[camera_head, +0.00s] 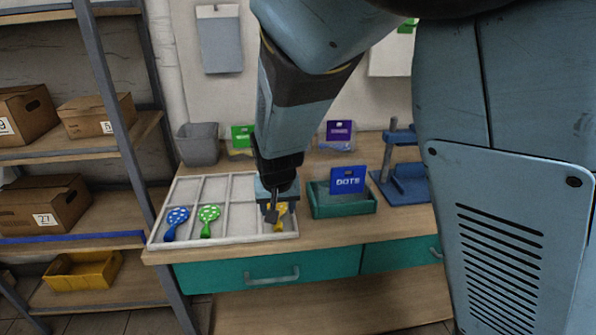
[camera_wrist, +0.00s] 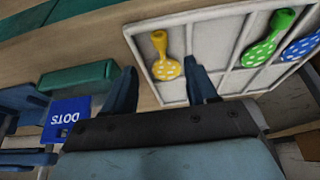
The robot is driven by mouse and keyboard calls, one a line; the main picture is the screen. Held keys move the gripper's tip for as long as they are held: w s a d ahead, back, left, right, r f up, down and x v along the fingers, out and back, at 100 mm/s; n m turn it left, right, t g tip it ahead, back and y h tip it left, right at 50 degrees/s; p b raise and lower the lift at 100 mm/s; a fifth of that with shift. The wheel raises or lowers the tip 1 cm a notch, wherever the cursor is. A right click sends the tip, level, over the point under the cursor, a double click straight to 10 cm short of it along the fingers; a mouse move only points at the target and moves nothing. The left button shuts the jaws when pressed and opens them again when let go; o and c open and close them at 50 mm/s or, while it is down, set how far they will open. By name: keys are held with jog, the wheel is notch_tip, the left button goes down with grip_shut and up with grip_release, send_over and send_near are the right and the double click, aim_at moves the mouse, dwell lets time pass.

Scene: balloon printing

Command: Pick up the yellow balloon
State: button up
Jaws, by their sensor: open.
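The yellow balloon (camera_head: 281,212) with white dots lies in the right-hand front compartment of the white divided tray (camera_head: 158,232). In the head view my gripper (camera_head: 272,212) hangs over that compartment and partly hides the balloon. In the wrist view the yellow balloon (camera_wrist: 165,68) lies flat in the tray (camera_wrist: 140,45), beyond my gripper (camera_wrist: 163,80). Nothing is held. I cannot tell the exact height of the fingers above the tray.
A blue balloon (camera_head: 175,222) and a green balloon (camera_head: 208,219), both dotted, lie in other front compartments to the left. A teal bin (camera_head: 343,209) with a blue DOTS card (camera_head: 347,180) stands right of the tray. A blue stand (camera_head: 405,185) is farther right.

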aim_at(278, 223)
jog(key=shift+x, duration=4.45)
jog(key=c, duration=0.9)
jog(key=shift+a, duration=0.1)
jog(key=shift+r, duration=0.55)
notch_tip(278, 223, up, 2)
jog(key=shift+r, duration=0.1)
jog(key=shift+s+d+r, duration=1.55)
jog(key=shift+s+r, duration=0.05)
jog(key=shift+s, duration=0.15)
jog(key=shift+s+d+r, duration=1.55)
jog(key=shift+s+r, duration=0.1)
jog(key=shift+s, duration=0.15)
jog(key=shift+s+d+r, duration=1.55)
jog(key=shift+s+r, duration=0.05)
jog(key=shift+s, duration=0.15)
